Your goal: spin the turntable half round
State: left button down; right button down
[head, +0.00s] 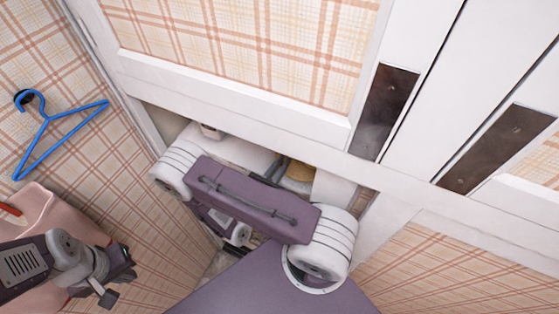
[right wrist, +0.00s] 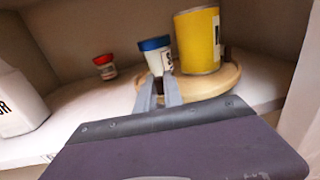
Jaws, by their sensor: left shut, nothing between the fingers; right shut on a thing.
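The turntable (right wrist: 228,88) is a round, light wooden disc on a shelf in the right wrist view. A yellow can (right wrist: 198,42) stands on its right part, and a white jar with a blue lid (right wrist: 155,52) stands left of the can. My right gripper (right wrist: 158,92) is shut on a small dark peg (right wrist: 159,86) at the turntable's near left edge, in front of the jar. In the head view my right gripper (head: 279,165) reaches into the cupboard, partly hidden by my arm. My left gripper (head: 120,275) is shut and empty at the lower left, away from the turntable.
A small red-lidded jar (right wrist: 105,67) and a white container (right wrist: 18,100) stand left of the turntable on the shelf (right wrist: 75,118). The white cupboard frame (head: 240,100) borders the opening. A blue hanger (head: 45,130) hangs on the left wall.

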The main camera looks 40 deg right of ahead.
jog(key=shift+s+r, duration=0.1)
jog(key=shift+s, duration=0.4)
jog(key=c, duration=1.5)
grip_release()
jog(key=shift+w, duration=0.15)
jog(key=shift+w+d, duration=0.1)
jog(key=shift+w, duration=0.15)
pick_arm(q)
jog(key=shift+s+d, duration=0.1)
jog(key=shift+s, duration=0.05)
jog(key=shift+s, duration=0.1)
pick_arm(e)
jog(key=shift+s, duration=0.15)
